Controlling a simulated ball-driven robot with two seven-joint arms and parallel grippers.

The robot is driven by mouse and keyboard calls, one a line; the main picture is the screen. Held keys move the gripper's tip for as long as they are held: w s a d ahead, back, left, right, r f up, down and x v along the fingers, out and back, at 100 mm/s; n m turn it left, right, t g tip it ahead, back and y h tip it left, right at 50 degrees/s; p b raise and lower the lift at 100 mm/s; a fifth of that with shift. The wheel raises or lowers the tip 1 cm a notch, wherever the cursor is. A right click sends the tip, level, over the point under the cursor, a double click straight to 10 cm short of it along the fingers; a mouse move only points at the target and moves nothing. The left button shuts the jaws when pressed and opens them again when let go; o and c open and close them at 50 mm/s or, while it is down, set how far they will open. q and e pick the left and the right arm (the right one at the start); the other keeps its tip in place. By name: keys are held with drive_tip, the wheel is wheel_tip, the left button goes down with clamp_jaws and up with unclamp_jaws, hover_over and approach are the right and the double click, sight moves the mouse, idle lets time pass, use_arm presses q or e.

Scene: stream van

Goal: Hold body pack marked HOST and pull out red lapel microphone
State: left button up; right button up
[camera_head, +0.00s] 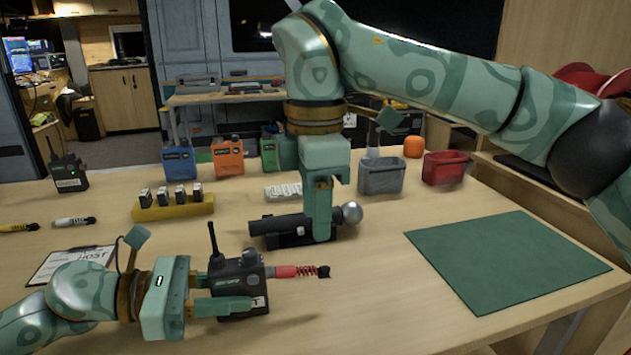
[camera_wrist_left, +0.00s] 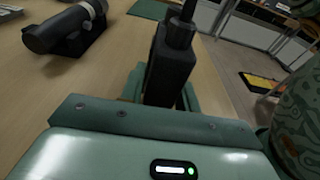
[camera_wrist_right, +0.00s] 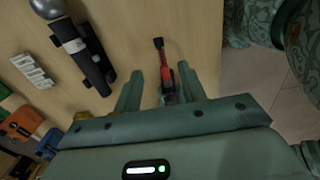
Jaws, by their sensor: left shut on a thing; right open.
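A dark body pack (camera_head: 238,272) with a short antenna stands near the table's front; I cannot read its label clearly. My left gripper (camera_head: 222,300) is shut on it, and the pack also shows between its fingers in the left wrist view (camera_wrist_left: 168,75). The red lapel microphone (camera_head: 290,271) sticks out from the pack's right side, with a coiled red part and black tip. My right gripper (camera_head: 320,232) is open and empty, pointing down above the table, behind the red microphone. In the right wrist view the red microphone (camera_wrist_right: 166,76) lies between the open fingers, apart from them.
A handheld microphone (camera_head: 285,228) lies in a dark cradle behind the right gripper. A clipboard (camera_head: 62,262) reading HOST lies at the left, with yellow and white microphones beyond it. Another body pack (camera_head: 68,174) stands back left. Grey (camera_head: 381,177) and red (camera_head: 444,168) bins stand behind. The green mat (camera_head: 505,260) is bare.

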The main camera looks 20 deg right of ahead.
sight(316, 266)
wheel_tip(316, 266, down, 8)
drive_tip(key=shift+f, duration=0.15)
clamp_jaws()
idle(0.3)
